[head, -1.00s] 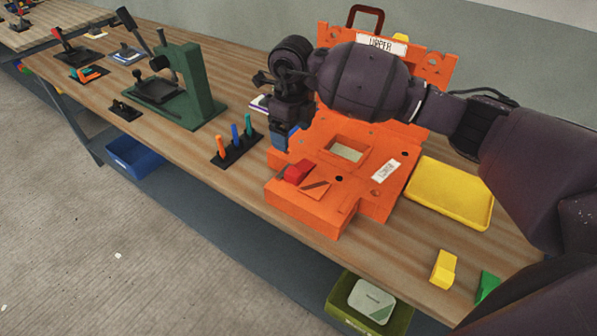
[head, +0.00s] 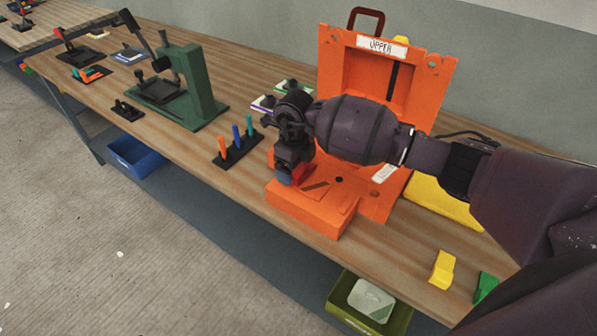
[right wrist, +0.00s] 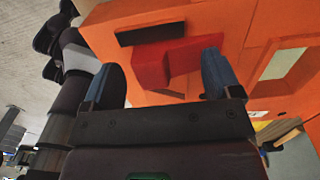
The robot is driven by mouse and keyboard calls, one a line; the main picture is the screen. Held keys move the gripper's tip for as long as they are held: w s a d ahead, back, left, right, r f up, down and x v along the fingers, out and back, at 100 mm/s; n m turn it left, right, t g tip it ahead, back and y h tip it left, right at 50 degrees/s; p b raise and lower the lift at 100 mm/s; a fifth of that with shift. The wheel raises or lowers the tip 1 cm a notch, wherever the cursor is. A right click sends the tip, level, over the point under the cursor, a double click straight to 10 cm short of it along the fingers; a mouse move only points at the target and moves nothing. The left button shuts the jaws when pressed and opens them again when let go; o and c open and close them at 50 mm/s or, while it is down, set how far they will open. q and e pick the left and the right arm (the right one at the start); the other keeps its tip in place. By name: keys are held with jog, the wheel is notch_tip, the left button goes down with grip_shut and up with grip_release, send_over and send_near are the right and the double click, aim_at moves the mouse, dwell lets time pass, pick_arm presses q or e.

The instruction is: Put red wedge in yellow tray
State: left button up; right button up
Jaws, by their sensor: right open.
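The red wedge (right wrist: 168,63) lies on the orange lower mould (head: 305,212). In the right wrist view it sits between the two blue fingertips of my right gripper (right wrist: 160,75), which is open around it. In the head view the right gripper (head: 286,178) hangs over the mould's front left part and covers most of the wedge. The yellow tray (head: 432,200) lies on the bench right of the mould, largely hidden behind my right arm. My left gripper is not in view.
The upright orange upper mould (head: 395,62) stands behind. A yellow block (head: 442,270) and a green block (head: 486,287) lie at the front right. A black stand with coloured pegs (head: 237,148) and a green press (head: 190,85) are to the left.

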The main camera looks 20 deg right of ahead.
jog(key=shift+f, duration=0.3)
jog(key=shift+c, duration=0.5)
jog(key=shift+s, duration=0.1)
jog(key=c, duration=1.1)
jog(key=shift+c, duration=0.3)
